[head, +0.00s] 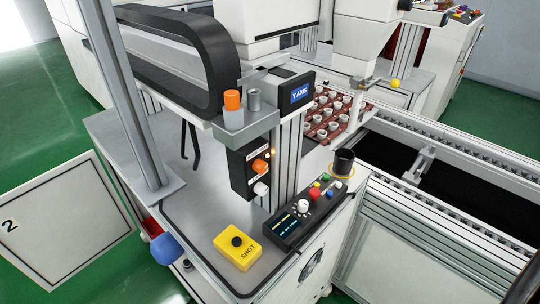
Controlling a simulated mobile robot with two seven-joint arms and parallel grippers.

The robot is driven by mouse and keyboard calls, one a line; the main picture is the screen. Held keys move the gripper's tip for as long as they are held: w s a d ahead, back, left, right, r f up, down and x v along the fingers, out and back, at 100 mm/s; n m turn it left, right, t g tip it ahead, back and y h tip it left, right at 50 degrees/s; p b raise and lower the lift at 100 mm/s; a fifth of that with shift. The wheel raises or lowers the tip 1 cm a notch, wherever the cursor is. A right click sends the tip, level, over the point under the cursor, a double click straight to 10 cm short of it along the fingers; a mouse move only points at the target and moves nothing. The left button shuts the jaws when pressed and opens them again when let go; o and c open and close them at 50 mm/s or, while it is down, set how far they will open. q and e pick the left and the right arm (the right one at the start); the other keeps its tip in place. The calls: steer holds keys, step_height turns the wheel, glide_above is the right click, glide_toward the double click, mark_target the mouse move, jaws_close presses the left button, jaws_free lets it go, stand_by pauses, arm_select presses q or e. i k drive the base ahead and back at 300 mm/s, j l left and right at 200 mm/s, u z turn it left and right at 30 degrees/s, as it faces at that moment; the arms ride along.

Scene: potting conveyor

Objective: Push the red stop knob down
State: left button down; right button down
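A red knob (314,194) stands up from the black control panel (290,232) on the machine's white top, right of the picture's middle. It sits just right of a white knob (303,205); small coloured buttons are further along the panel. I cannot tell from this view how far down the red knob sits. Neither of my grippers can be made out in the head view, and nothing is seen touching the knob.
A yellow box marked SHOT (238,249) with a black button is left of the panel. A black cylinder (343,162) stands behind it. A column with an orange-knobbed box (250,172) rises behind the panel. A conveyor (440,175) runs right; a pot tray (327,117) is behind.

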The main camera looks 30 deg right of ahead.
mark_target(314, 192)
steer(key=z, duration=1)
